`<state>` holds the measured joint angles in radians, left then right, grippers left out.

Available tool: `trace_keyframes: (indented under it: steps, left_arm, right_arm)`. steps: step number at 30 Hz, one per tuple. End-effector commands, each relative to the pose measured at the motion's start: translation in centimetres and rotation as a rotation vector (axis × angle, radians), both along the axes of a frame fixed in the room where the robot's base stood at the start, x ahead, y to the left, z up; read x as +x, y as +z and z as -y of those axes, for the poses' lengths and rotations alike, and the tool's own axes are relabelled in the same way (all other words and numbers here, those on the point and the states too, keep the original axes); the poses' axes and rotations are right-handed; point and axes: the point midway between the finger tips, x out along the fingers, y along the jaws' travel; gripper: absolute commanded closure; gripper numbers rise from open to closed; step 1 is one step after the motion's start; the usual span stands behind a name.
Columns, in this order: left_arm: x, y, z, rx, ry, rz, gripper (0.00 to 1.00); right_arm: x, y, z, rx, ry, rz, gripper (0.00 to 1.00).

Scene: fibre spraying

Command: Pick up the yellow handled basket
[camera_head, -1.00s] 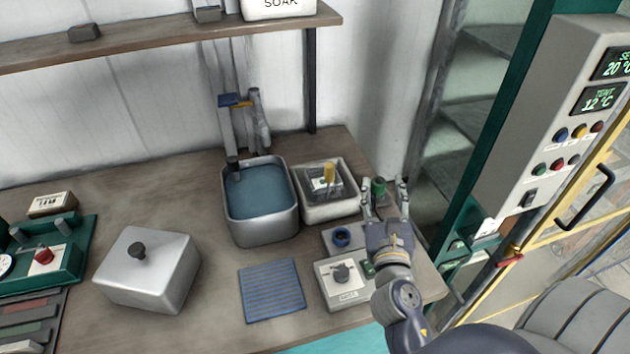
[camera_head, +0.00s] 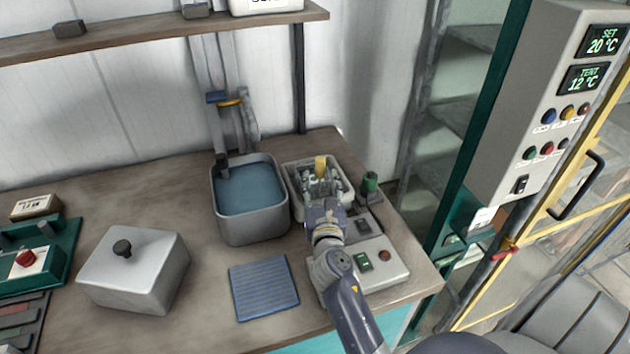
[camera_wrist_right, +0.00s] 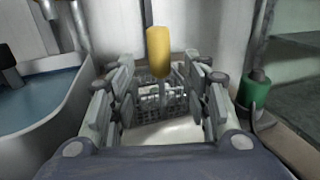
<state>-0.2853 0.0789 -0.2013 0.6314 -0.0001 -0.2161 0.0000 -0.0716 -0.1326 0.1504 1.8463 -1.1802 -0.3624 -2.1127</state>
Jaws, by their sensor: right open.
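The basket's yellow handle (camera_head: 320,166) stands upright above a white tub at the back right of the bench. In the right wrist view the yellow handle (camera_wrist_right: 159,52) rises in the middle, with the grey wire basket (camera_wrist_right: 160,100) below it inside the tub. My right gripper (camera_head: 322,180) is open over the tub. In the right wrist view its fingers (camera_wrist_right: 160,92) stand on both sides of the basket and handle, with nothing gripped. In the head view the gripper hides most of the basket. My left gripper is not in view.
The white tub (camera_head: 292,185) holds the basket. A metal basin of blue liquid (camera_head: 250,190) stands left of it, and a green-capped object (camera_head: 370,183) right. A control box (camera_head: 385,270) lies under my arm. A blue ribbed mat (camera_head: 264,288) and a lidded steel box (camera_head: 135,270) are in front.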

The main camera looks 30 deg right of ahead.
Motion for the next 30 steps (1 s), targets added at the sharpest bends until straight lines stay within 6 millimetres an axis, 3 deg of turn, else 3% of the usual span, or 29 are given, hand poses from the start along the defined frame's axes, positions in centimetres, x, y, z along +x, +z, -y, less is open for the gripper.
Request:
trace_keyframes:
  steps: [9, 18, 20, 24, 30]
  left_arm:
    - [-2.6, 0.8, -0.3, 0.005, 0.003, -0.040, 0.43]
    - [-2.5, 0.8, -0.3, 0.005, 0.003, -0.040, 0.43]
    - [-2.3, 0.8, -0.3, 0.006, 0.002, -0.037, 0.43]
    - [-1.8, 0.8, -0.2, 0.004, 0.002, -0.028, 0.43]
    - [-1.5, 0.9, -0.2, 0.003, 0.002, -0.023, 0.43]
  right_arm:
    - [3.7, 0.5, 2.1, -0.001, -0.001, 0.002, 0.56]
    - [4.2, 0.4, 2.3, 0.000, 0.000, 0.001, 0.56]
    - [4.2, 0.4, 2.3, 0.000, 0.000, 0.001, 0.65]
    - [4.2, 0.4, 2.3, 0.000, 0.000, 0.001, 0.96]
    - [4.2, 0.5, 2.3, -0.001, 0.000, 0.002, 1.00]
